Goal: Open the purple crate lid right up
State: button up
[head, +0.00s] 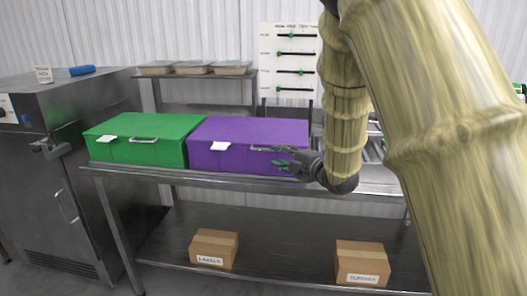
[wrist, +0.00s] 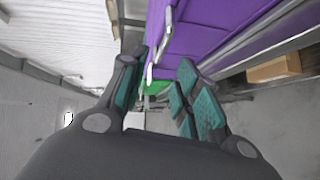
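The purple crate (head: 230,160) stands on the steel table, and its purple lid (head: 255,130) is shut. A metal handle (head: 267,149) is on its front, with a white tag (head: 220,146) to the left of it. My gripper (head: 280,158) is in front of the crate's right half, close to the handle's right end. In the wrist view my gripper (wrist: 157,88) has its fingers spread with nothing between them. The purple crate (wrist: 205,30) and its handle (wrist: 164,38) show beyond the fingers there. I cannot tell whether a finger touches the crate.
A green crate (head: 140,152) with a shut lid stands directly left of the purple one. Behind is a rack (head: 205,76) with several trays, and a white board (head: 290,62) with sliders. Two cardboard boxes (head: 214,249) sit on the lower shelf. A steel cabinet (head: 40,150) stands left.

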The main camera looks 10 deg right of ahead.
aim_at(265, 150)
jog(key=p+x, duration=0.1)
jog(key=x, duration=0.8)
jog(key=shift+w+a, duration=0.15)
jog(key=shift+w, duration=0.2)
jog(key=shift+c, duration=0.2)
jog(key=shift+f, duration=0.15)
grip_shut()
